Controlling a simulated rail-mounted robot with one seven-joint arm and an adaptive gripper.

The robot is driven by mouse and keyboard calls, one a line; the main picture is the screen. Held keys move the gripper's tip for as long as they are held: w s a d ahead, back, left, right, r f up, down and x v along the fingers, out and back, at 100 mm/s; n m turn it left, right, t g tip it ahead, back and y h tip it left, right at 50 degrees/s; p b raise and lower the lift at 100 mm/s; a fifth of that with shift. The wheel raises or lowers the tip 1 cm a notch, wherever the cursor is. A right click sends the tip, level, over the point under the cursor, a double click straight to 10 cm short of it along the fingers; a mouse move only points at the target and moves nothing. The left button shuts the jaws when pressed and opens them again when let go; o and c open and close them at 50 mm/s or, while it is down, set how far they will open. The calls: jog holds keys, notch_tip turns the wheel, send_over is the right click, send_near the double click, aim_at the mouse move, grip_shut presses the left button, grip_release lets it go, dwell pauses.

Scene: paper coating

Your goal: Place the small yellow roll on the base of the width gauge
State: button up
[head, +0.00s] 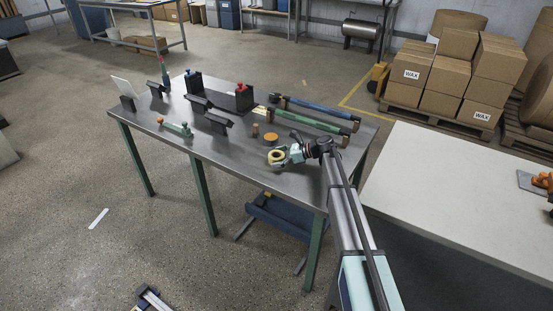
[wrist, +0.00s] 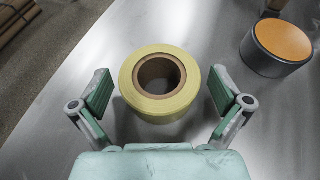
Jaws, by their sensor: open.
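The small yellow roll (wrist: 187,98) has a brown core and rests on the metal table with its hole facing up. In the head view it (head: 276,156) is near the table's front edge, at my gripper (head: 281,158). In the wrist view my gripper (wrist: 159,84) is open, with one green-padded finger on each side of the roll and a visible gap on both sides. I cannot tell for sure which fixture is the width gauge. A low green device with an orange knob (head: 176,127) lies at the left front, and a dark bracketed fixture (head: 208,116) stands mid-table.
An orange-topped dark disc (wrist: 282,42) sits right of the roll, beyond the right finger. A small brown cylinder (head: 255,130) stands behind it. Blue (head: 318,112) and green (head: 305,126) long rollers lie at the back right. The table front left of the roll is clear.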

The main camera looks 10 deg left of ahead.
jog(key=c, duration=1.4)
jog(key=shift+o, duration=0.2)
jog(key=shift+r, duration=0.15)
